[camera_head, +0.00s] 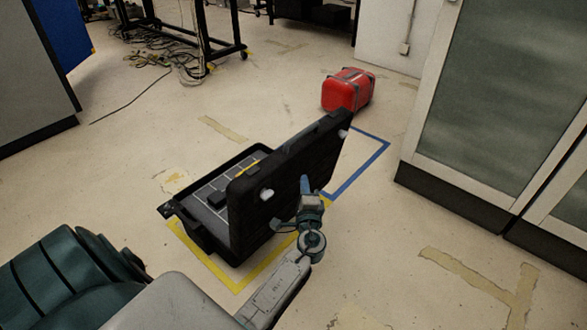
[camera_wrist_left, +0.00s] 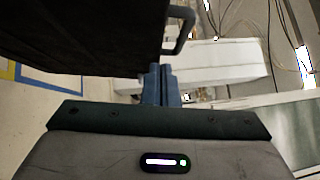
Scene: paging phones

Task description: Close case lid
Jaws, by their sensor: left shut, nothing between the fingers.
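A black case (camera_head: 200,232) stands on the floor inside a yellow tape outline. Its lid (camera_head: 290,165) is raised, standing steeply on the side nearer my left arm. The case's inside shows a grey divided layout, partly hidden behind the lid. My left gripper (camera_head: 305,185) is shut and empty, with its fingers up against or just beside the outer face of the lid; contact cannot be told. In the left wrist view the shut fingers (camera_wrist_left: 161,84) stand beside the dark lid (camera_wrist_left: 80,35), near a handle or latch loop. My right gripper is not in view.
A red case (camera_head: 347,90) stands on the floor behind. Blue tape (camera_head: 362,180) marks the floor right of the lid. A glass-fronted cabinet (camera_head: 500,100) is at the right. Cables (camera_head: 180,65) lie by a black rack at the back left. Open floor lies at lower right.

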